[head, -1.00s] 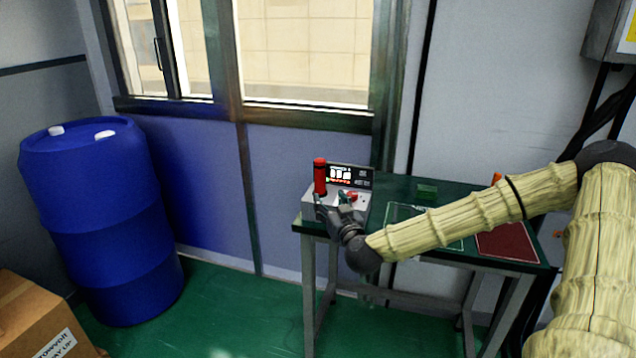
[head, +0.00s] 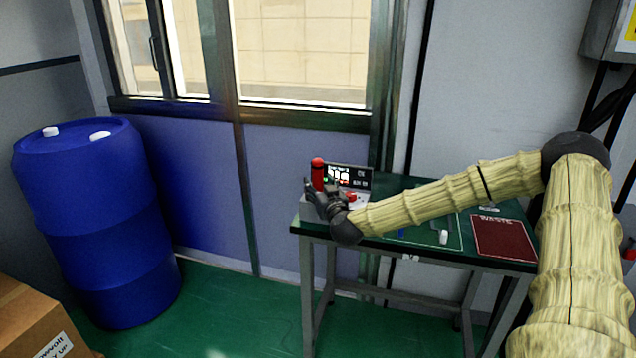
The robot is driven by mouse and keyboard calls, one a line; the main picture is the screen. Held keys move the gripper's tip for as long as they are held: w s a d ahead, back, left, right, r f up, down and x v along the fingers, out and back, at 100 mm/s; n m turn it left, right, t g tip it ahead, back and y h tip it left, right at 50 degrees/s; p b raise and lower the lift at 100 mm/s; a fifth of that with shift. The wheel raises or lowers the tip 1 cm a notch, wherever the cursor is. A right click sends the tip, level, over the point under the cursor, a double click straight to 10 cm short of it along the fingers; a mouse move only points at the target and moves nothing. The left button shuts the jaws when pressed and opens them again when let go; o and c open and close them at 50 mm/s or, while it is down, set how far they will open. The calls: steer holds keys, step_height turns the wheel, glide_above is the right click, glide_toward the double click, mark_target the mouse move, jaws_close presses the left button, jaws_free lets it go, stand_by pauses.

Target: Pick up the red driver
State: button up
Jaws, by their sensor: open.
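The red driver (head: 317,173) appears as a red upright handle at the left end of the grey device on the green table. Its lower end is hidden by my gripper. My gripper (head: 321,187) is open, reaching in from the right. Its dark fingers show on either side of the handle's lower part. I cannot tell whether they touch it.
The grey device with a display (head: 347,175) stands right behind my gripper. On the green table (head: 400,187) are a dark red mat (head: 503,238) and a small white cylinder (head: 443,237). A blue drum (head: 95,220) and a cardboard box (head: 35,315) stand at left.

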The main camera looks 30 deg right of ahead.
steer(key=shift+x, duration=0.75)
jaws_close()
steer(key=shift+w, duration=0.1)
steer(key=shift+r, duration=0.2)
